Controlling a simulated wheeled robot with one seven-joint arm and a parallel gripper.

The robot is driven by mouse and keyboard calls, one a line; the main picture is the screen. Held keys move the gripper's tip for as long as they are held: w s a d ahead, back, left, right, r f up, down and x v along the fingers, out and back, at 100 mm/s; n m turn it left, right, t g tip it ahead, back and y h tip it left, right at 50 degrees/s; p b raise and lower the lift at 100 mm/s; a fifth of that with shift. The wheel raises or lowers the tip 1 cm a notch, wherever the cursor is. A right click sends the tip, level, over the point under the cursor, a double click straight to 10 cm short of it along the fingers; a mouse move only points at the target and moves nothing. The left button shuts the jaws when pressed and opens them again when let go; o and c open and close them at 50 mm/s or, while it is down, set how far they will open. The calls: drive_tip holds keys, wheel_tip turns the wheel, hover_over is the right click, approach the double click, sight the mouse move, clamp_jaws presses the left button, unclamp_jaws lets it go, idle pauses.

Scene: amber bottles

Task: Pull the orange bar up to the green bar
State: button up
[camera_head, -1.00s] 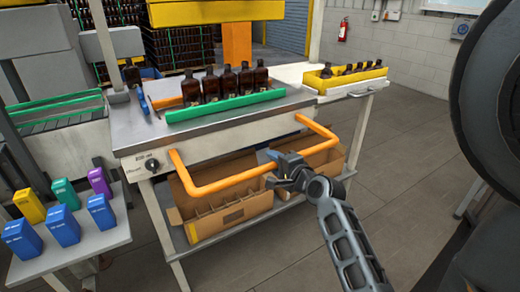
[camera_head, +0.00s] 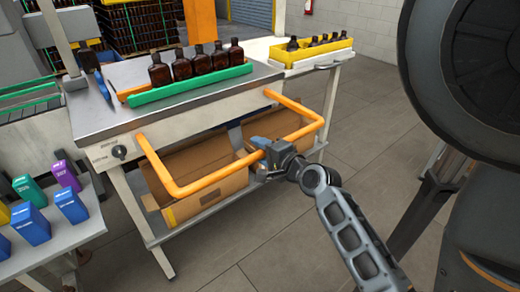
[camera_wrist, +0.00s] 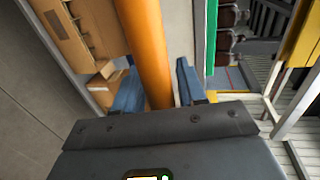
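The orange bar (camera_head: 215,178) is a U-shaped handle on the front of the metal workbench, sticking out below the tabletop level. The green bar (camera_head: 190,87) lies along the bench top in front of a row of amber bottles (camera_head: 195,63). A green strip also shows in the wrist view (camera_wrist: 211,38). My gripper (camera_head: 259,145) is at the long front run of the orange bar. In the wrist view the orange bar (camera_wrist: 148,45) passes between my two blue fingers (camera_wrist: 157,85). A narrow gap shows beside the right finger, so the fingers look open around it.
Cardboard boxes (camera_head: 200,165) stand on the bench's lower shelf behind the bar. A yellow tray (camera_head: 312,54) of bottles sits to the right. A side table with coloured boxes (camera_head: 70,205) stands at the left. The floor (camera_head: 240,250) in front is clear.

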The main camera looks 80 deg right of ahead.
drive_tip(key=shift+o, duration=0.8)
drive_tip(key=b+v, duration=0.1)
drive_tip(key=v, duration=0.6)
drive_tip(key=shift+s+a+b, duration=0.25)
drive_tip(key=shift+a+b, duration=0.05)
drive_tip(key=shift+b, duration=0.05)
drive_tip(key=shift+r, duration=0.1)
drive_tip(key=w+a+f+n+t+y, duration=0.1)
drive_tip(key=w+a+n+y, duration=0.1)
drive_tip(key=a+n, duration=0.4)
drive_tip(key=w+a+f+n+y, duration=0.1)
drive_tip(key=a+f+n+y, duration=0.1)
drive_tip(key=a+n, duration=0.45)
drive_tip(key=s+a+r+n+y, duration=0.1)
drive_tip(key=a+n+y, duration=0.1)
drive_tip(key=a+n, duration=0.2)
drive_tip(key=s+a+r+n+t+y, duration=0.1)
drive_tip(key=s+a+r+n+y, duration=0.1)
drive_tip(key=a+n, duration=0.3)
drive_tip(key=s+a+r+n+t+y, duration=0.1)
drive_tip(key=a+n+y, duration=0.2)
drive_tip(key=a, duration=0.7)
drive_tip(key=shift+s+r+n, duration=0.25)
drive_tip(key=shift+s+n, duration=0.1)
drive_tip(key=shift+n, duration=0.8)
